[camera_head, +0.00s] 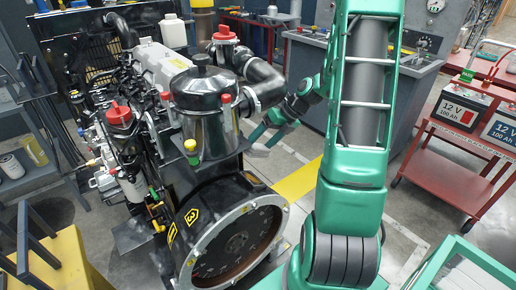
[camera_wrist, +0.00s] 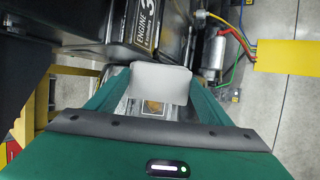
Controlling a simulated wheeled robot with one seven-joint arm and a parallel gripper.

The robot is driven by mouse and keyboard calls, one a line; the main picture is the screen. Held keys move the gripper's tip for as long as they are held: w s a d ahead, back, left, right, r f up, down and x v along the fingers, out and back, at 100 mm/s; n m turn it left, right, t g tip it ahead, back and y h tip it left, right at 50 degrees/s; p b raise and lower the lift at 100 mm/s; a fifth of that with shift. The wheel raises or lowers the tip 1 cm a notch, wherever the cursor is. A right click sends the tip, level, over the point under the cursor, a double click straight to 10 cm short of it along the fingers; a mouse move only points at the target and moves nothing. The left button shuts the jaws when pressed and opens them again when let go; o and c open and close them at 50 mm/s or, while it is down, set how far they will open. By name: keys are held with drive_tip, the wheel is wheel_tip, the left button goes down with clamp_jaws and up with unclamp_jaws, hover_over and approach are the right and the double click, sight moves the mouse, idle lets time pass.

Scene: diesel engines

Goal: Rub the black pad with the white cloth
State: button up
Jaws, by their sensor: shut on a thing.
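The white cloth (camera_wrist: 160,82) is a pale, flat piece held between the teal fingers of my gripper (camera_wrist: 160,90) in the wrist view. A small pale patch under the fingers there may be the cloth. In the wrist view a dark engine face with an "ENGINE 3" label (camera_wrist: 146,22) lies beyond the cloth. I cannot pick out the black pad for certain among the dark surfaces.
A red cart (camera_head: 462,150) with two 12 V batteries stands at the right. A grey workbench (camera_head: 310,38) is behind my arm. A yellow stand (camera_head: 65,262) is at the lower left. Coloured wires (camera_wrist: 238,35) and a silver cylinder are near the gripper. Floor shows between engine and cart.

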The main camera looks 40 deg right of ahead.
drive_tip(key=shift+s+a+f, duration=0.1)
drive_tip(key=shift+a+f, duration=0.4)
drive_tip(key=shift+f, duration=0.35)
drive_tip(key=shift+w+a+f, duration=0.1)
drive_tip(key=shift+a+f, duration=0.4)
drive_tip(key=shift+f, duration=0.3)
drive_tip(key=shift+s+a+f, duration=0.1)
drive_tip(key=shift+a+f, duration=0.4)
drive_tip(key=shift+f, duration=0.35)
drive_tip(key=shift+a+f, duration=0.45)
drive_tip(key=shift+f, duration=0.35)
drive_tip(key=shift+s+d+r, duration=0.1)
drive_tip(key=shift+s, duration=3.8)
drive_tip(key=shift+w, duration=3.9)
drive_tip(key=shift+r, duration=0.1)
